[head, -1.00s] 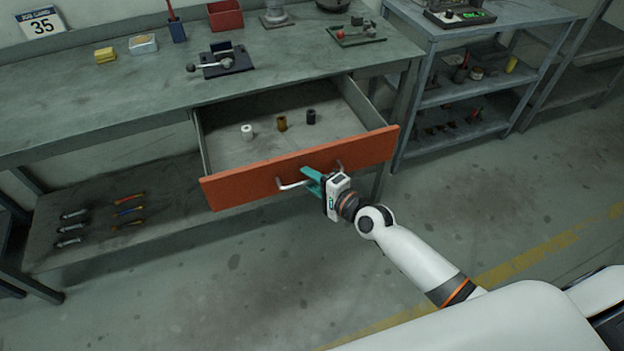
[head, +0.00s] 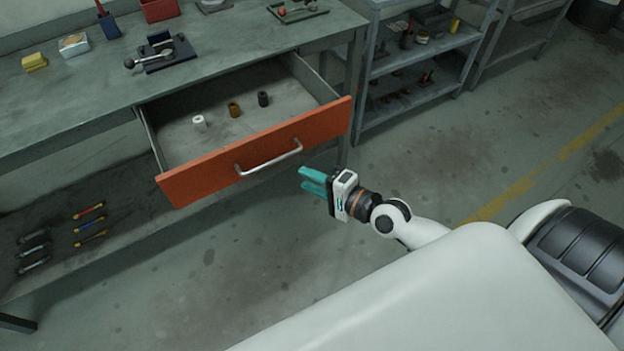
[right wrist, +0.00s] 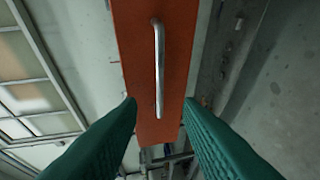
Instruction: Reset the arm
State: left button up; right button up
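My right gripper (head: 312,182) has teal fingers and is in the air to the right of the open drawer's orange front (head: 200,178). Its fingers are apart with nothing between them. It is clear of the metal drawer handle (head: 268,158). In the right wrist view the fingers (right wrist: 160,105) spread wide, and the handle (right wrist: 158,65) stands on the orange front (right wrist: 180,40) beyond them. My left gripper is in neither view.
The pulled-out drawer holds a white (head: 199,122), a brown (head: 235,110) and a black (head: 263,98) cylinder. The workbench (head: 90,105) bears a dark fixture (head: 165,55). A metal shelf unit (head: 425,55) stands to the right. The floor beside my right gripper is clear.

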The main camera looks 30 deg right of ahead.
dwell(0.5)
jog(key=s+d+f+n+g+h, duration=0.2)
jog(key=s+f, duration=0.2)
jog(key=f, duration=0.6)
jog(key=s+d+f+n+g+h, duration=0.2)
jog(key=s+f+n, duration=0.1)
jog(key=f, duration=0.7)
jog(key=s+d+f+n+g+h, duration=0.15)
jog(key=s+f, duration=0.25)
jog(key=f, duration=0.7)
jog(key=s+a+f+n+g, duration=0.1)
jog(key=s+f+n+g, duration=0.1)
jog(key=s+f, duration=0.3)
jog(key=s+a+f+n+g, duration=0.1)
jog(key=s+f+n+g, duration=0.2)
jog(key=s, duration=0.9)
jog(key=s+a+f+n+g+h, duration=0.1)
jog(key=s+a+f+n+g, duration=0.1)
jog(key=s+f+n, duration=0.3)
jog(key=s+f+g, duration=0.1)
jog(key=s+f, duration=0.1)
jog(key=s, duration=0.1)
jog(key=shift+s, duration=0.15)
